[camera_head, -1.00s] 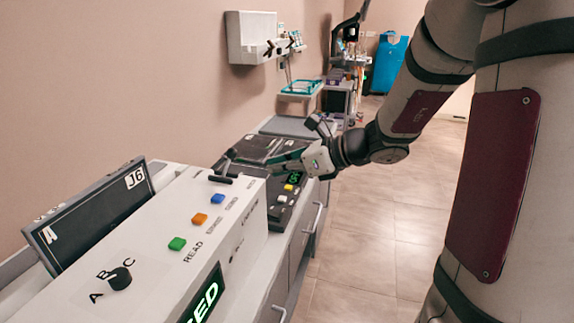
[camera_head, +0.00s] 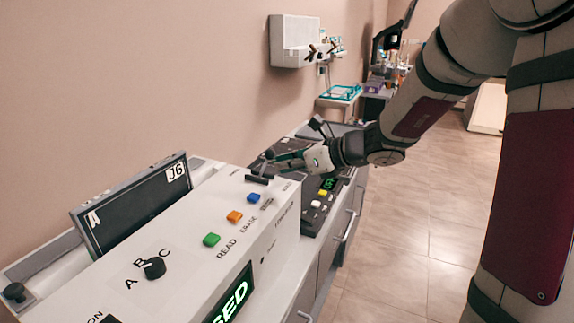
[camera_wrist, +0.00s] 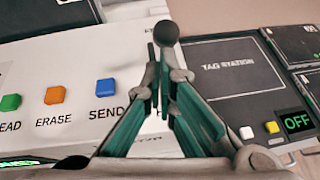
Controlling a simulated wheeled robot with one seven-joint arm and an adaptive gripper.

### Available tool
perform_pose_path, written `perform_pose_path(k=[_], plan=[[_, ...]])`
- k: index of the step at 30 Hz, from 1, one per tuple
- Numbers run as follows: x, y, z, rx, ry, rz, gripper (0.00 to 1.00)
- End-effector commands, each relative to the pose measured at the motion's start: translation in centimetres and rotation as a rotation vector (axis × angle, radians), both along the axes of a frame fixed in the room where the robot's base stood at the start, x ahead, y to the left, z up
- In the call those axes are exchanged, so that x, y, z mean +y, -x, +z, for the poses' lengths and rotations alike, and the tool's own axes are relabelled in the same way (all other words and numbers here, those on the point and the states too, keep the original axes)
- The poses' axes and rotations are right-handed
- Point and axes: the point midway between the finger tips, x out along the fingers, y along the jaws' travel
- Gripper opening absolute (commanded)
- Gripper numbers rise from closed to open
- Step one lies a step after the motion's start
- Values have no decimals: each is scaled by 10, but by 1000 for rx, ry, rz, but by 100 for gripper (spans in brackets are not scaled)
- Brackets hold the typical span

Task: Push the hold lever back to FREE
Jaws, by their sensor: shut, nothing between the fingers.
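The hold lever is a dark stem with a round black knob (camera_wrist: 166,33), at the far end of the white reader box (camera_head: 205,222). In the head view the lever (camera_head: 263,167) rises beside a black slot plate on the box top. My gripper (camera_wrist: 158,68) is shut and empty, its green-sided fingers close at the lever stem. I cannot tell whether they touch it. It also shows in the head view (camera_head: 277,159), reaching in from the right. The lever's markings are hidden or too small to read.
Green, orange and blue buttons (camera_head: 253,198) and a black A-B-C knob (camera_head: 154,268) stand on the box top. A dark tag station (camera_wrist: 232,85) with an OFF display lies beyond. A dark panel (camera_head: 135,205) stands behind the box. Open floor lies right.

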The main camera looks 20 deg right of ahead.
Motion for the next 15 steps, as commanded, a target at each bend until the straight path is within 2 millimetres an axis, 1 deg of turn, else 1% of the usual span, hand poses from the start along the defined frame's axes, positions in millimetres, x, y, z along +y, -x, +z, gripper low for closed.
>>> perform_pose_path(k=[9,15], plan=[[2,-1,5,25,25,2,0],[3,-2,6,39,38,1,0]])
